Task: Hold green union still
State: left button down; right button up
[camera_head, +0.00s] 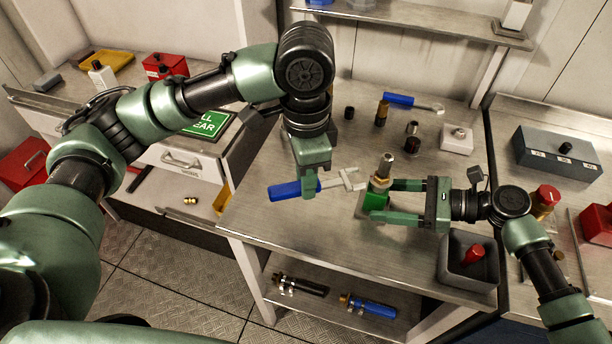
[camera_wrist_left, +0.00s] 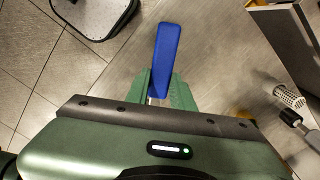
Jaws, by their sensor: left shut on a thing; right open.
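The green union (camera_head: 376,201) stands on the steel bench with a metal and brass fitting (camera_head: 383,168) upright on top of it. My right gripper (camera_head: 376,202) is open, with its fingers reaching in from the right on either side of the green union; whether they touch it I cannot tell. My left gripper (camera_head: 310,187) is shut on the blue handle of a wrench (camera_head: 287,189). The wrench's pale jaw (camera_head: 347,180) points right, just left of the union. In the left wrist view the blue handle (camera_wrist_left: 166,58) sticks out between the fingertips (camera_wrist_left: 164,92).
Behind are another blue-handled wrench (camera_head: 400,100), a brass-and-black cylinder (camera_head: 382,112), dark small parts (camera_head: 412,140) and a white block (camera_head: 456,138). A grey bin (camera_head: 452,270) with a red part stands at the front right. The bench's front edge is close.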

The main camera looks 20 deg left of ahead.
jog(key=v, duration=1)
jog(key=shift+d+r, duration=0.1)
jog(key=shift+d, duration=0.15)
